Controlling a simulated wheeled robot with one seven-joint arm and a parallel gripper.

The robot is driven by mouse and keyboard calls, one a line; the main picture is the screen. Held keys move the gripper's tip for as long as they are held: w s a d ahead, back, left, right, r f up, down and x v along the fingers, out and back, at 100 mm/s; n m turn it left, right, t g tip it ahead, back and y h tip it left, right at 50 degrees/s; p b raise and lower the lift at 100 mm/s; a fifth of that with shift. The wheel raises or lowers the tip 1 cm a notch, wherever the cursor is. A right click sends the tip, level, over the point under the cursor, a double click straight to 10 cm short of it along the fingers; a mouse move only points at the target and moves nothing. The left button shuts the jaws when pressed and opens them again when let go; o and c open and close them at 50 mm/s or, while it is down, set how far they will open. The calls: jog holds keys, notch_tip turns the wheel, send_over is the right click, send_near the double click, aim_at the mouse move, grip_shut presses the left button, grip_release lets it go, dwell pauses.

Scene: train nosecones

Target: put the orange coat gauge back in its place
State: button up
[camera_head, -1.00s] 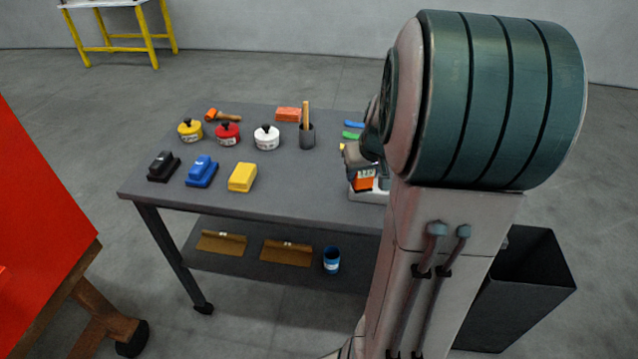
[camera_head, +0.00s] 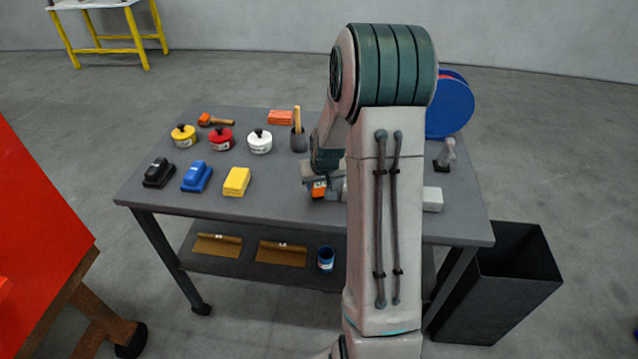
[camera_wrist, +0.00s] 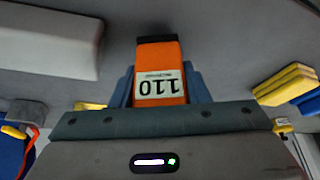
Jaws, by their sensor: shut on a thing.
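The orange coat gauge (camera_wrist: 160,52), with a white "110" label that reads upside down, is between the blue fingers of my gripper (camera_wrist: 160,78) in the wrist view. My gripper is shut on it. In the head view the gauge (camera_head: 319,189) shows as a small orange patch under my gripper (camera_head: 320,182), over the front middle of the grey table (camera_head: 270,205). I cannot tell whether it touches the tabletop. A pale block (camera_head: 432,199) shows right of my arm, which hides part of the table. A pale block (camera_wrist: 50,40) is also left of the gauge in the wrist view.
Left on the table are a yellow block (camera_head: 236,182), a blue block (camera_head: 197,176), a black block (camera_head: 159,173) and yellow, red and white pots. A cup with a brush (camera_head: 298,140) stands behind my gripper. A black bin (camera_head: 500,290) stands right of the table.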

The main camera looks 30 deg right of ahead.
jog(key=shift+f, duration=0.6)
jog(key=shift+f, duration=0.2)
jog(key=o, duration=1.1)
jog(key=shift+r, duration=0.1)
jog(key=shift+c, duration=0.2)
